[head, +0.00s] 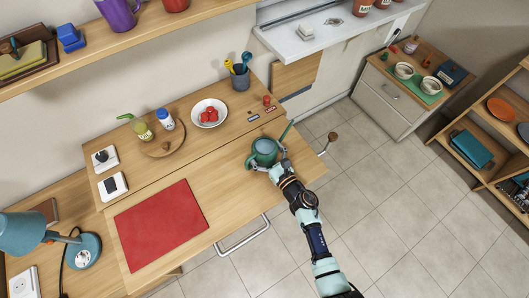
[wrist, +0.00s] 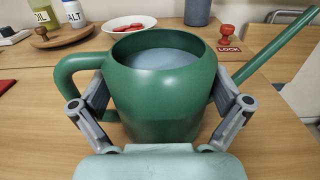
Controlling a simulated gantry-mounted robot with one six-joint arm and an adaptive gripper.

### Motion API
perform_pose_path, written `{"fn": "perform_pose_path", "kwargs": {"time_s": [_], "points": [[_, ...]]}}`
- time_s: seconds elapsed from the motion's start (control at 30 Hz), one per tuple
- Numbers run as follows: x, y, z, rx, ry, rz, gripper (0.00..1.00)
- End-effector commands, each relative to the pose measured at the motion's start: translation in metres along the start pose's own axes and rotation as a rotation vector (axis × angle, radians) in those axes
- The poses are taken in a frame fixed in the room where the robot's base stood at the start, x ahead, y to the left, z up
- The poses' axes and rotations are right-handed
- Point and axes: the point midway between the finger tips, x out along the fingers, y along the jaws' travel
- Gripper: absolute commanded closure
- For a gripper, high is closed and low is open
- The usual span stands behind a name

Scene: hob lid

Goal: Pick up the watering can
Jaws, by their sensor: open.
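The green watering can (head: 264,153) stands upright on the wooden worktop near its right end, with its spout pointing up and right. In the wrist view the can (wrist: 165,112) fills the middle, its loop handle on the left and spout on the right. A grey-blue surface shows inside its open top. My gripper (wrist: 160,88) is open around the can's body, one finger on each side. The left finger is by the handle's inner side; I cannot tell whether either finger touches. In the head view my gripper (head: 276,166) reaches the can from the front right.
A red mat (head: 160,222) lies left on the worktop. Behind stand a white bowl (head: 209,113), a round board (head: 162,140) with bottles, and a utensil cup (head: 240,78). A red stamp-like item (wrist: 229,36) by a LOCK label is behind the spout. Bare wood lies between mat and can.

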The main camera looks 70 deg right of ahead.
Motion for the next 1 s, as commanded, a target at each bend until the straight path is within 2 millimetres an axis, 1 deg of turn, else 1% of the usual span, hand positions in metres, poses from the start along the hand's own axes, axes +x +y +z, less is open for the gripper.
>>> {"fn": "perform_pose_path", "kwargs": {"time_s": [0.07, 0.2, 0.47, 0.67, 0.77, 0.87, 0.97, 1.0], "points": [[0.0, 0.0, 0.0, 0.0, 0.0, 0.0, 0.0], [0.0, 0.0, 0.001, 0.0, -0.001, -0.001, 0.23], [0.0, 0.0, 0.001, 0.0, -0.001, -0.001, 0.67], [0.0, 0.0, 0.002, 0.0, -0.003, 0.0, 0.67], [0.0, 0.0, 0.006, 0.0, -0.003, 0.0, 0.67], [0.0, 0.0, 0.017, 0.0, -0.004, 0.0, 0.67], [0.0, -0.001, 0.035, -0.001, -0.004, -0.001, 0.67], [0.0, -0.001, 0.046, -0.001, -0.005, -0.001, 0.67]]}}
